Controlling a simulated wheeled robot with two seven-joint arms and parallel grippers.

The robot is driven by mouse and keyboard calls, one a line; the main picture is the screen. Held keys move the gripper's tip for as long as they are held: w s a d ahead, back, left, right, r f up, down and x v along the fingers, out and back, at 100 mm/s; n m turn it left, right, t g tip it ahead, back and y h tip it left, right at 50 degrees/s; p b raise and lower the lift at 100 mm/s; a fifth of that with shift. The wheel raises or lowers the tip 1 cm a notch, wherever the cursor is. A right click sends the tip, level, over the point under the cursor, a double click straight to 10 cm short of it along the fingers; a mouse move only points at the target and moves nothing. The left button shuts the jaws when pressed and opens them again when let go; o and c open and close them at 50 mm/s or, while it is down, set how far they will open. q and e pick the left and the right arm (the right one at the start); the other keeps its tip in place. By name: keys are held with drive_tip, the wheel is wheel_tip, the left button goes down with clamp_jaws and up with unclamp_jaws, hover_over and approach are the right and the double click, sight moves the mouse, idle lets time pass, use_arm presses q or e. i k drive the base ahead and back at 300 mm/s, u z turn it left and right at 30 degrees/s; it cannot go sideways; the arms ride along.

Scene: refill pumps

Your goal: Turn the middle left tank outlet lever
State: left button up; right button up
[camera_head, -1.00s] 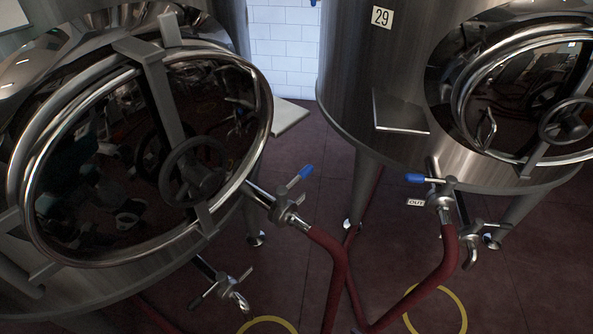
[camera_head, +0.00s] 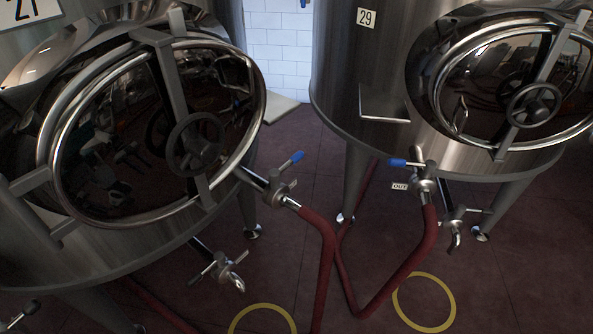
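The left tank (camera_head: 150,235) is a steel vessel with a round glass manway door and a handwheel. Its outlet valve has a blue-tipped lever (camera_head: 290,161) pointing up and to the right, with a red hose attached below. The right tank (camera_head: 335,85), labelled 29, has an outlet valve with a blue-tipped lever (camera_head: 403,163) pointing left, beside an "OUT" label (camera_head: 400,187). Neither of my grippers shows in the head view.
Red hoses (camera_head: 325,265) hang from both outlets to the dark red floor. Smaller lower valves (camera_head: 220,270) stick out under each tank. Yellow rings (camera_head: 453,303) mark the floor. A gap of floor lies between the tanks, before a white tiled wall (camera_head: 277,50).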

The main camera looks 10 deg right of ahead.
sight(274, 173)
drive_tip(key=u, duration=0.3)
drive_tip(key=i, duration=0.95)
drive_tip(key=z, duration=0.6)
